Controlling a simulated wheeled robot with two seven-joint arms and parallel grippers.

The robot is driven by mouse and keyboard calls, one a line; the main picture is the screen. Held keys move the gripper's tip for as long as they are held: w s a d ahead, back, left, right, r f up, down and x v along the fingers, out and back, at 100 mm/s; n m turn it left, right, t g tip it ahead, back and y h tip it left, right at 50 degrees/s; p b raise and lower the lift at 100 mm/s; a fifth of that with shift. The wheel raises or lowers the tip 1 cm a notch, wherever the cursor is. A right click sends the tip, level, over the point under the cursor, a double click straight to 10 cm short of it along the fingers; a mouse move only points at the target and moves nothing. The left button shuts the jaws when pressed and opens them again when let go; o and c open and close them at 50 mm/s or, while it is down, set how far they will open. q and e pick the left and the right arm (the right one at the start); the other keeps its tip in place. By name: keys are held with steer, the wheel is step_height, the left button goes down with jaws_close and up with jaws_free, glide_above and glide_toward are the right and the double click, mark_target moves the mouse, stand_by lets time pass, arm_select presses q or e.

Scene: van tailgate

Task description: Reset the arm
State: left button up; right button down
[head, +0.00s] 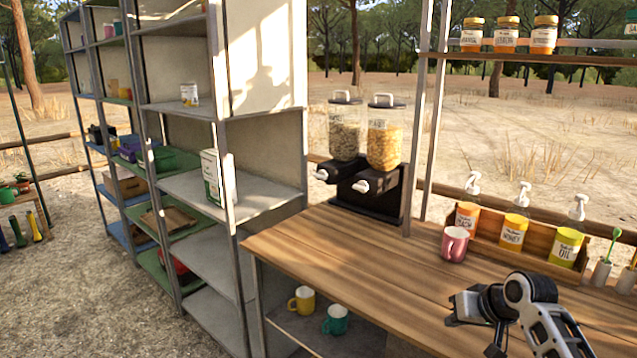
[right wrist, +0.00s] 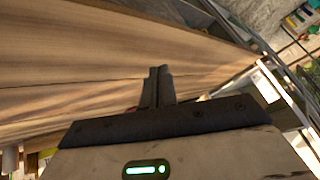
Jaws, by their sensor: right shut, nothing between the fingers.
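My right arm comes in at the lower right of the head view, and its gripper (head: 456,310) is above the wooden counter (head: 350,248). In the right wrist view the two dark fingers of the right gripper (right wrist: 160,70) lie together, with nothing between them. The wood of the counter (right wrist: 120,65) shows behind them. My left gripper is in neither view.
A pink mug (head: 454,244) stands on the counter near a wooden box (head: 541,237) with several labelled pump bottles. A double cereal dispenser (head: 368,160) stands at the back left of the counter. Grey shelving (head: 262,158) rises on the left. Two mugs sit below the counter.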

steer(key=w+d+r+n+t+h, duration=0.1)
steer(key=w+d+r+t+h, duration=0.15)
steer(key=r, duration=0.25)
steer(key=w+d+r+n+t+h, duration=0.1)
steer(key=w+d+r+t, duration=0.15)
steer(key=r+t, duration=0.2)
steer(key=w+d+r+n+t+h, duration=0.1)
steer(key=w+d+r+t+h, duration=0.15)
steer(key=w+r, duration=0.2)
steer(key=s+a+f+n+g+y, duration=0.1)
steer(key=s+a+f+y, duration=0.1)
steer(key=s+a+f, duration=0.55)
steer(key=s+a+f+g+y, duration=0.15)
steer(key=s+a+f, duration=0.25)
steer(key=s+f, duration=0.7)
steer(key=s+a+f+g, duration=0.1)
steer(key=s+a+f, duration=0.1)
steer(key=s, duration=0.5)
steer(key=s+a+f+g+y, duration=0.1)
steer(key=s+a+f, duration=0.2)
steer(key=s+f, duration=0.2)
steer(key=s+a+f+m+g+y, duration=0.1)
steer(key=s+a+f, duration=0.2)
steer(key=s, duration=0.6)
steer(key=shift+s+f+g, duration=0.15)
steer(key=shift+f+g, duration=0.25)
steer(key=shift+f, duration=0.1)
